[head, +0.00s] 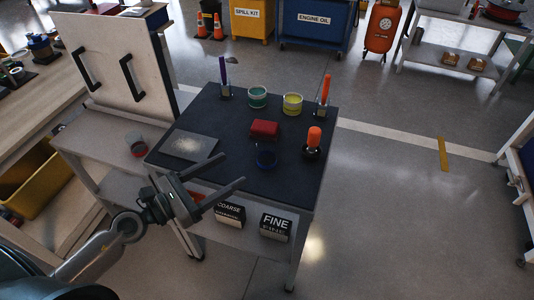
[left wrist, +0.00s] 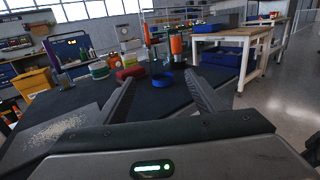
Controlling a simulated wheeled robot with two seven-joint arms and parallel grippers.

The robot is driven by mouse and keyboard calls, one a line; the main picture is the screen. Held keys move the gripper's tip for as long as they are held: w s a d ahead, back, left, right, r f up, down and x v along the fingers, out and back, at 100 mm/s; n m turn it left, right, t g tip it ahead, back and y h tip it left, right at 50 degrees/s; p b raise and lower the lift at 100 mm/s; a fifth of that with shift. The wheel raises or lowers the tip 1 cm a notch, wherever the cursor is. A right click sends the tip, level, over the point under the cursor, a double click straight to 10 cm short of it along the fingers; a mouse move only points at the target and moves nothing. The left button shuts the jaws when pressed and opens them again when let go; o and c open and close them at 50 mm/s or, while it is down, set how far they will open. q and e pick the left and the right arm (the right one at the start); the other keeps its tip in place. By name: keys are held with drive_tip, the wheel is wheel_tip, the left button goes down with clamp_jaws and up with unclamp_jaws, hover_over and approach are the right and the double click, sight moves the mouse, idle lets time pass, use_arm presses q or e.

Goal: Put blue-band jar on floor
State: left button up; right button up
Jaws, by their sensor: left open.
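The blue-band jar (head: 266,159) stands upright on the dark top of a small workbench (head: 222,183), near its front. It also shows in the left wrist view (left wrist: 163,79), beyond and between the fingers. My left gripper (head: 232,168) is open and empty, its fingers pointing toward the jar from the left and apart from it. The fingers also show in the left wrist view (left wrist: 160,92). The grey floor (head: 390,215) is bare to the right of the bench.
A grey sheet (head: 189,145) lies at left. Boxes marked COARSE (head: 230,213) and FINE (head: 275,226) sit on the shelf below.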

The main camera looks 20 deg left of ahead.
sight(274, 144)
use_arm(q)
drive_tip(key=p+x, duration=0.2)
drive_tip(key=x, duration=0.2)
drive_tip(key=shift+a+r, duration=0.1)
drive_tip(key=shift+r, duration=0.05)
drive_tip(key=p+x, duration=0.2)
drive_tip(key=x, duration=0.4)
drive_tip(key=shift+w+d, duration=0.55)
drive_tip(key=shift+w, duration=0.1)
use_arm(e)
drive_tip(key=shift+t+y, duration=0.3)
drive_tip(key=shift+t, duration=0.6)
drive_tip(key=shift+w+a+f, duration=0.1)
drive_tip(key=shift+a+f, duration=0.15)
drive_tip(key=shift+f, duration=0.35)
drive_tip(key=shift+w+a+f, duration=0.1)
drive_tip(key=shift+a+f, duration=0.2)
drive_tip(key=shift+f, duration=0.35)
drive_tip(key=shift+a+f, duration=0.25)
drive_tip(key=shift+f, duration=0.35)
